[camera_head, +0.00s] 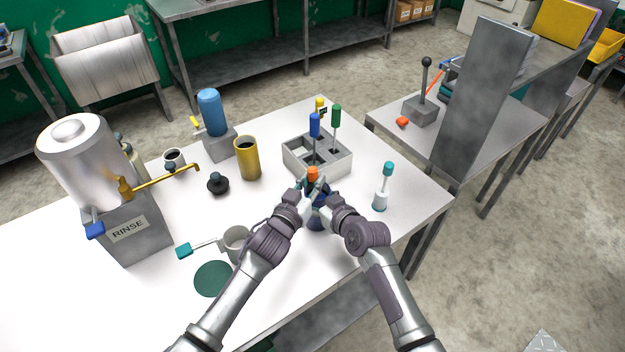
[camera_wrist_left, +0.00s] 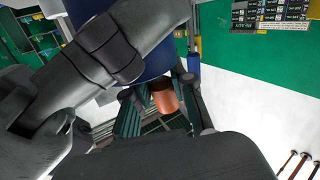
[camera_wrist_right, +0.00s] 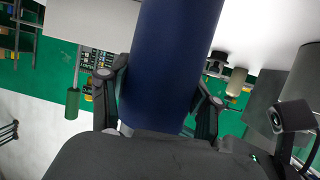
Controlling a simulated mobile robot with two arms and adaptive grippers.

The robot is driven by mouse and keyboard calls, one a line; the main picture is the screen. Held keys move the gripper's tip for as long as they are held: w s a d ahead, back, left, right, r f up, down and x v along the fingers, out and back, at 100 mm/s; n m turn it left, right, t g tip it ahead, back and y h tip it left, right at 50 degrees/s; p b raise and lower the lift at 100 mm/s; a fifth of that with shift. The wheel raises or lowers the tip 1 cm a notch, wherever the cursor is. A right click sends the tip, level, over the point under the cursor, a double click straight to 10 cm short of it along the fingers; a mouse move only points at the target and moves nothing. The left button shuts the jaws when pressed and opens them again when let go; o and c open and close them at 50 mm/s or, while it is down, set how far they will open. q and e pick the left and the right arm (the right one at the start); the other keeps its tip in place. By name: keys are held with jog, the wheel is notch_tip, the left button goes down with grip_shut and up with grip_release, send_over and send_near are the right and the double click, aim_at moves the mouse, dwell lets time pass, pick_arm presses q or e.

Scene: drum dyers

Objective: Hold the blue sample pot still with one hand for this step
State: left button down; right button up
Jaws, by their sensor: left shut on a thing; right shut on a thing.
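The dark blue sample pot (camera_head: 316,222) stands near the front edge of the white table, between my two grippers. In the right wrist view, my right gripper (camera_wrist_right: 158,108) has its fingers on either side of the blue pot's wall (camera_wrist_right: 172,60) and is shut on it. My left gripper (camera_wrist_left: 160,100) is shut on an orange piece (camera_wrist_left: 163,98), with the pot's blue body (camera_wrist_left: 150,65) close by. In the head view the orange piece (camera_head: 312,173) shows at the top of the pot. My grippers hide much of the pot in the head view.
A grey rack (camera_head: 300,162) with blue, green and yellow handled tools stands just behind. A gold can (camera_head: 247,160) stands further back.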

aim_at(312, 170)
pick_arm(q)
jog(key=shift+r, duration=1.9)
jog(key=shift+f, duration=2.2)
jog(key=c, duration=1.5)
grip_release()
grip_shut()
jog(key=shift+r, duration=2.25)
jog(key=shift+f, duration=2.3)
